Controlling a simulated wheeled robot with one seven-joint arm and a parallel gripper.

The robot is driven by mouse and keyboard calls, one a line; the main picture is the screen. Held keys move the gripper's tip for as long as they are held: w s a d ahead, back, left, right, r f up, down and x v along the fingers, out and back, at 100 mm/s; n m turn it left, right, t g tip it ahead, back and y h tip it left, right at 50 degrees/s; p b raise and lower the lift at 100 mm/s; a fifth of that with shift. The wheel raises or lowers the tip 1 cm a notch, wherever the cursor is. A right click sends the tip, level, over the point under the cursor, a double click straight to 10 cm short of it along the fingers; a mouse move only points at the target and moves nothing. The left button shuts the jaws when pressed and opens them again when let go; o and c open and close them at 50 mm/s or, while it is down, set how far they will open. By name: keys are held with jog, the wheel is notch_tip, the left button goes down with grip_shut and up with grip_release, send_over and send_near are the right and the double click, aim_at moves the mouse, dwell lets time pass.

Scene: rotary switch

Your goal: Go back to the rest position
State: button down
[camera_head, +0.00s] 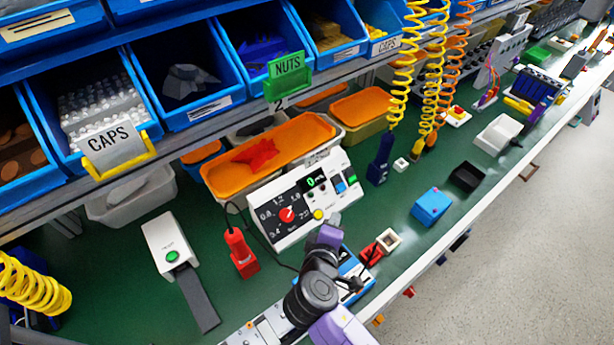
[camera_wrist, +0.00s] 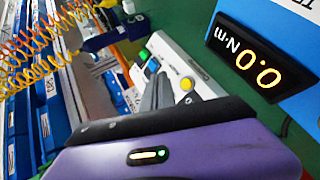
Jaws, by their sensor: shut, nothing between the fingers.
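A white control panel (camera_head: 305,203) stands tilted on the green bench in the head view. Its red rotary knob (camera_head: 287,214) sits on a dark dial at the left, with a small green display, a yellow button (camera_head: 318,214) and coloured switches to the right. My gripper (camera_wrist: 158,90) shows as dark fingers, shut and empty, in the wrist view. The panel (camera_wrist: 190,62) lies beyond the fingers there, with its yellow button (camera_wrist: 187,84) just right of the fingertips; the knob is not visible there. In the head view my wrist is in front of the panel's lower right, and the fingertips are hard to make out.
A blue torque tester (camera_wrist: 262,70) reads 0.0 near my gripper. A red tool (camera_head: 241,252) stands left of the panel. A blue box (camera_head: 431,206) and a black tray (camera_head: 467,177) lie right. Blue bins and orange trays (camera_head: 270,150) are behind. Coiled cables (camera_head: 433,70) hang at the back.

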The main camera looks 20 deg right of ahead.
jog(key=w+a+r+t+y, duration=0.2)
jog(key=a+r+y, duration=0.1)
jog(key=a, duration=0.3)
jog(key=s+a+m+t+y, duration=0.1)
jog(key=s+a+t+y, duration=0.1)
jog(key=s+y, duration=0.4)
jog(key=s+d+r+m, duration=0.2)
jog(key=s+r+m, duration=0.1)
jog(key=s, duration=0.6)
jog(key=s+d+r+m+h+b, duration=0.1)
jog(key=s+d+r+m, duration=0.2)
jog(key=s, duration=0.7)
jog(key=s+d+r+m+b, duration=0.1)
jog(key=s+d+r+m, duration=0.1)
jog(key=s, duration=0.8)
jog(key=shift+d+r+m+h, duration=0.3)
jog(key=shift+d+r+m, duration=0.1)
jog(key=shift+d+r, duration=0.4)
